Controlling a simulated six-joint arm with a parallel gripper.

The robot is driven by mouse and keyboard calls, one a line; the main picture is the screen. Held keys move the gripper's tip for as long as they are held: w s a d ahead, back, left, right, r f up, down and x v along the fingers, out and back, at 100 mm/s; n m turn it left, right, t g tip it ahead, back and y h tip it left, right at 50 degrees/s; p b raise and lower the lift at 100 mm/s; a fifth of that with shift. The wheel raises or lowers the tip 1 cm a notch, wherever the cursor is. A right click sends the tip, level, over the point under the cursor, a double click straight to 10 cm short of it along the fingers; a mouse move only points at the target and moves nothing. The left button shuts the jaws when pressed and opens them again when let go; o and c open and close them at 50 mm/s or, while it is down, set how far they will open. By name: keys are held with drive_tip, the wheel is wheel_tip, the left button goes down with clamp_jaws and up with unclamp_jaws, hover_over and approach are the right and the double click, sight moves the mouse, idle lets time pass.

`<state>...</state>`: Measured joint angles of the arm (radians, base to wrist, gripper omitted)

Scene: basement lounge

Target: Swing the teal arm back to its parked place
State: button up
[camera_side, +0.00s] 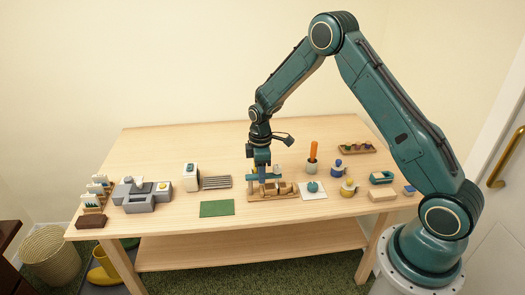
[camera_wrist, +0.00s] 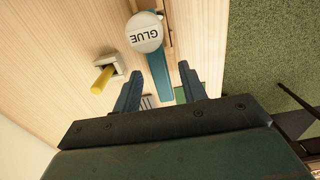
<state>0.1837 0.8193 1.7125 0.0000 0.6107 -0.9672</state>
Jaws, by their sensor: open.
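The teal arm (camera_side: 262,177) is a flat bar on a wooden stand (camera_side: 272,193) in the middle of the table. In the wrist view the teal arm (camera_wrist: 160,80) runs lengthwise, with a round white cap marked GLUE (camera_wrist: 144,33) at its upper end. My gripper (camera_side: 262,163) points down, directly over the stand in the side view. In the wrist view my gripper (camera_wrist: 159,72) has its two dark fingers apart, one on each side of the teal bar. I cannot tell whether they touch it. The stand's lower parts are partly hidden by the bar and cap.
A green mat (camera_side: 217,208) and a slatted rack (camera_side: 216,182) lie left of the stand. A white card with a teal item (camera_side: 312,188) and a cup with an orange stick (camera_side: 312,165) stand close on its right. A yellow peg (camera_wrist: 103,79) shows left of my fingers.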

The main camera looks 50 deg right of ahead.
drive_tip(key=shift+f, duration=0.1)
drive_tip(key=shift+c, duration=0.4)
clamp_jaws()
drive_tip(key=shift+s+a+m, duration=0.1)
drive_tip(key=shift+m, duration=0.3)
drive_tip(key=shift+a+m, duration=0.75)
drive_tip(key=shift+m, duration=2.1)
drive_tip(key=shift+a+m, duration=0.8)
drive_tip(key=shift+m, duration=2.1)
drive_tip(key=shift+a+m, duration=0.75)
drive_tip(key=shift+m, duration=2.1)
